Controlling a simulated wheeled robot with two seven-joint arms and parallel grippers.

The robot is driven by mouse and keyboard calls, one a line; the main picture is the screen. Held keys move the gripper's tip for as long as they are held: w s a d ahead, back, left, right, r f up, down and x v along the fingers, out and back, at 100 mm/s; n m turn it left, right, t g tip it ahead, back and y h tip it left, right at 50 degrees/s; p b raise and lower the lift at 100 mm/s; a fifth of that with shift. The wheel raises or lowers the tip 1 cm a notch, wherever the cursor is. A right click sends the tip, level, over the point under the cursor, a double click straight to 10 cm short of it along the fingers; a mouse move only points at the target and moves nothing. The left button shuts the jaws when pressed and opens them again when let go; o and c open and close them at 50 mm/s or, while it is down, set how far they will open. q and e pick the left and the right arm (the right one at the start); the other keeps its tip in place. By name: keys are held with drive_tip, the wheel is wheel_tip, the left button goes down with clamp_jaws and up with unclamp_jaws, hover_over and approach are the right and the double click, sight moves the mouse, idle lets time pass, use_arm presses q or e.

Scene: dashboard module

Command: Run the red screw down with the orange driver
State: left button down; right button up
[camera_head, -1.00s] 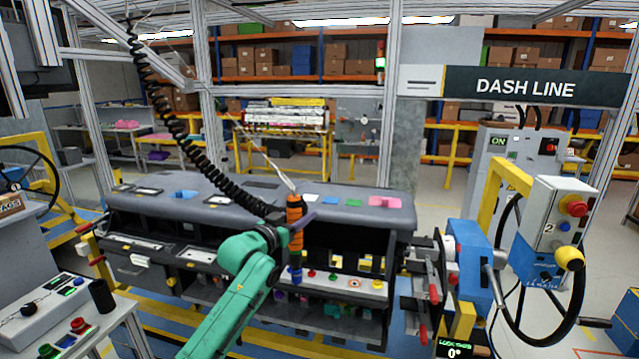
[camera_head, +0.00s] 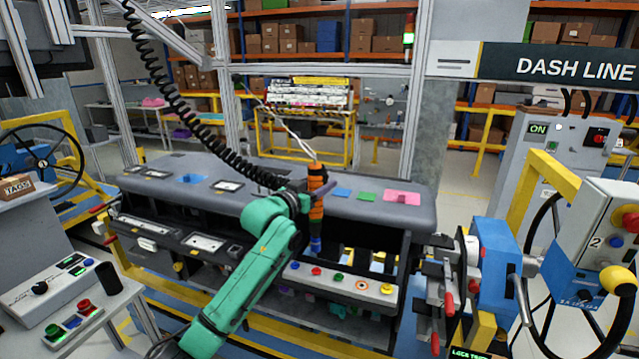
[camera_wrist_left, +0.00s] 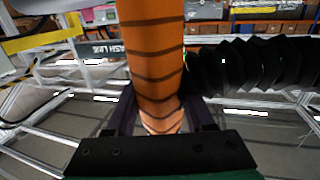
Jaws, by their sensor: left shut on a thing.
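The orange driver (camera_head: 317,208) with dark bands is held upright over the dashboard module, its blue lower end (camera_head: 316,244) pointing down. My left gripper (camera_head: 306,200) is shut on its body. The driver also fills the middle of the left wrist view (camera_wrist_left: 153,60), between the dark fingers (camera_wrist_left: 158,120). The red screw (camera_head: 316,271) sits on the pale strip (camera_head: 347,286) in the module's front opening, just below the driver's lower end in the picture, with a visible gap. Whether the driver is exactly in line with it in depth, I cannot tell. My right gripper is not in view.
A blue screw (camera_head: 294,266) and a green screw (camera_head: 338,275) flank the red one, with a yellow one (camera_head: 386,288) further right. A black coiled cable (camera_head: 190,118) hangs to the driver. A blue clamp unit (camera_head: 497,265) stands at the module's right end.

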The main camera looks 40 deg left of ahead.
use_arm(q)
wheel_tip(320, 180, down, 7)
drive_tip(key=b, duration=0.3)
drive_tip(key=shift+r+b, duration=0.2)
drive_tip(key=shift+b, duration=0.15)
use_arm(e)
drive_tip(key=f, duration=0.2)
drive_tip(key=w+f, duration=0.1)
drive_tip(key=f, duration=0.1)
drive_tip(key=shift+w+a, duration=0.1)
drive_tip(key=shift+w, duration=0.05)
use_arm(q)
drive_tip(key=shift+w+r, duration=0.1)
drive_tip(key=shift+w, duration=0.05)
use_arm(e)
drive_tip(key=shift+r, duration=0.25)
